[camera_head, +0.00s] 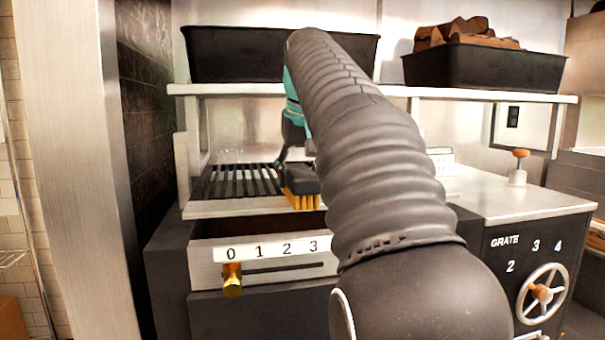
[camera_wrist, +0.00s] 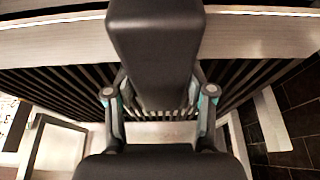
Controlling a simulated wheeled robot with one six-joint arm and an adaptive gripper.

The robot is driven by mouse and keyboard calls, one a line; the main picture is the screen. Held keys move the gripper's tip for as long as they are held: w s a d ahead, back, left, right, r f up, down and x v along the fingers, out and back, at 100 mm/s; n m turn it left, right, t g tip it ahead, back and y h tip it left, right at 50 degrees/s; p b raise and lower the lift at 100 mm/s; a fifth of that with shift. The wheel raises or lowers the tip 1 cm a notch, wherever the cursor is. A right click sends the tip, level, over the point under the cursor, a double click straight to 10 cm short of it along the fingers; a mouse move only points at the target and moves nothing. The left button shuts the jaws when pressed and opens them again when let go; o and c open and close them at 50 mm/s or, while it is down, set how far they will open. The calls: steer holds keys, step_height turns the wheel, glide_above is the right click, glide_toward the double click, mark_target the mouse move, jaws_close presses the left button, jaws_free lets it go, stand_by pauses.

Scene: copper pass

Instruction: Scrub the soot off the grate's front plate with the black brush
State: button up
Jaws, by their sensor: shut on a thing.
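The black brush (camera_head: 302,180) has yellow bristles pointing down. It is at the front edge of the grate (camera_head: 238,181), over the pale front plate (camera_head: 235,209); whether the bristles touch it I cannot tell. My gripper (camera_head: 290,152) is shut on the brush, with its teal and black fingers partly hidden behind my arm. In the wrist view the brush (camera_wrist: 155,45) fills the upper middle between the fingers and crosses the front plate (camera_wrist: 60,40). I make out no clear soot on the visible plate. My arm hides the plate's right part.
Below the plate is a panel numbered 0 to 3 (camera_head: 275,248) with a brass knob (camera_head: 232,281). A handwheel (camera_head: 543,293) is at right. A shelf (camera_head: 480,94) above holds a black bin (camera_head: 230,55) and a bin of firewood (camera_head: 484,68).

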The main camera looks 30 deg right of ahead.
step_height(320, 180, up, 5)
steer(key=shift+d+f, duration=0.1)
steer(key=shift+d, duration=0.05)
steer(key=shift+s+r, duration=0.1)
steer(key=shift+r, duration=0.35)
